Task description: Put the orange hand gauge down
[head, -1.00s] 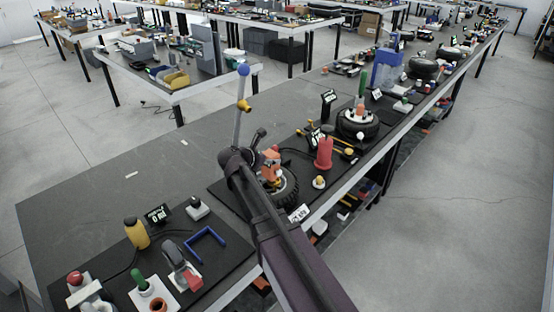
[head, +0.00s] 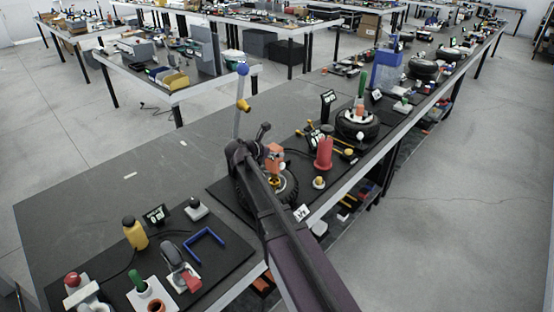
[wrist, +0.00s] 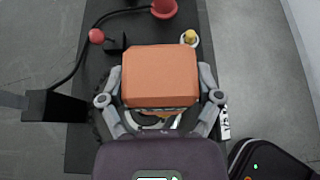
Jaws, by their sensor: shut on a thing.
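The orange hand gauge (wrist: 160,76) is a blocky orange body held between the two fingers of my gripper (wrist: 162,88) in the wrist view. In the head view the orange gauge (head: 273,157) shows just beyond the end of my arm, above a black tire, and the gripper is mostly hidden behind my arm. The tire (head: 290,188) lies on a black mat. The gauge hides much of the tire in the wrist view. I cannot tell whether the gauge touches anything below.
A red cone-like piece (head: 323,154) and a small yellow knob on a white base (head: 319,183) stand right of the tire. A tall post with a blue ball (head: 242,70) rises behind. Bare tabletop (head: 90,195) lies left.

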